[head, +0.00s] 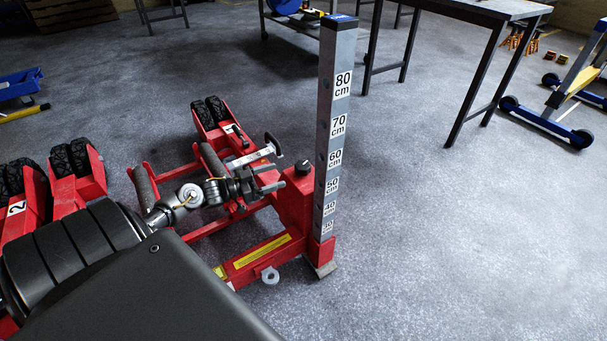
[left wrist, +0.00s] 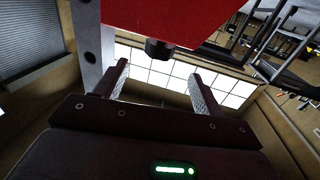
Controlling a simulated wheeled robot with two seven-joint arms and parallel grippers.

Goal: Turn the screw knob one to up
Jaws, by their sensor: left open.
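A red trolley jack (head: 262,258) stands on the floor with an upright grey post (head: 333,130) marked in centimetres. A black knob (head: 302,168) sits on top of the red block beside the post. The left wrist view also shows a black knob (left wrist: 158,50) against a red part. My left gripper (head: 281,177) is open just left of the black knob, its fingers pointing towards it. In the wrist view the knob lies beyond and between the open fingers (left wrist: 160,82), apparently untouched. A pale grey knob (head: 270,274) is low on the red beam. Which is screw knob one, I cannot tell.
A black T-shaped handle (head: 272,145) stands close behind my left gripper. Another red unit with black wheels (head: 75,160) is at left. A table (head: 480,10) and a blue-and-yellow trolley (head: 560,110) are at the back right. The floor right of the post is clear.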

